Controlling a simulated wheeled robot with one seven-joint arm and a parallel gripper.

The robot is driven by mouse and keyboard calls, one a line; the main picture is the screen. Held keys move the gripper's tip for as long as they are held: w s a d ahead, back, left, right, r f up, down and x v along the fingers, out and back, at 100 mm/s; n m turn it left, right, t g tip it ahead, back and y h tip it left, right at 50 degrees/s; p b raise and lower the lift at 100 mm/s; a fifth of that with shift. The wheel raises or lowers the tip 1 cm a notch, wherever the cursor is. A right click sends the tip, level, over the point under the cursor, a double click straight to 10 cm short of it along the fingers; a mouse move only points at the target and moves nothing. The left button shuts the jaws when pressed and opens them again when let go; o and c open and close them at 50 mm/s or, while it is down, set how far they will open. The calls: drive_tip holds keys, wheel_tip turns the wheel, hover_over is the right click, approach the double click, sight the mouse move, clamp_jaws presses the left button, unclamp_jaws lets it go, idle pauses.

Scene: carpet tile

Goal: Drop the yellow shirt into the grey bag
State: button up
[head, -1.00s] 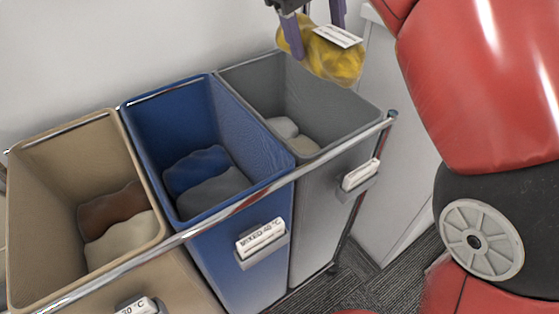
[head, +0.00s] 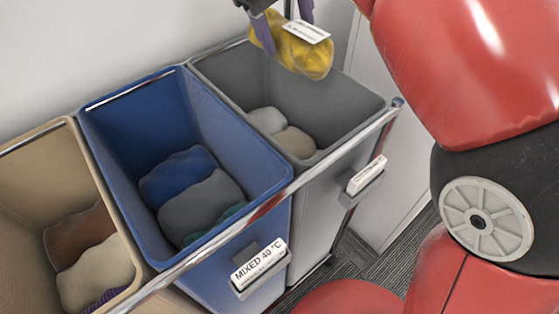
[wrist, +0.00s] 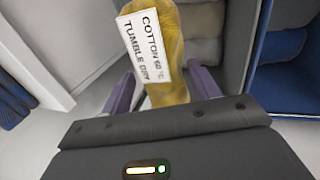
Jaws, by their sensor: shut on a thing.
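The yellow shirt (head: 303,57) is a bundled cloth with a white label; in the wrist view (wrist: 172,87) the label reads "COTTON 60" and "TUMBLE DRY". My gripper (head: 286,32) is shut on it, with a purple finger on each side. In the head view the shirt appears over the back part of the grey bag (head: 345,95), the rightmost of the row; its exact height above the rim is hard to tell. The grey bag is open at the top and holds a light grey and a beige cloth bundle (head: 295,142).
A blue bag (head: 115,135) with blue, grey and teal cloths stands left of the grey one. A tan bag (head: 25,150) is at far left. A chrome rail (head: 320,165) with label holders runs along the front. A white wall is behind.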

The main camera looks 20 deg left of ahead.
drive_tip(key=o, duration=1.2)
drive_tip(key=shift+p+v, duration=1.35)
drive_tip(key=shift+v, duration=2.45)
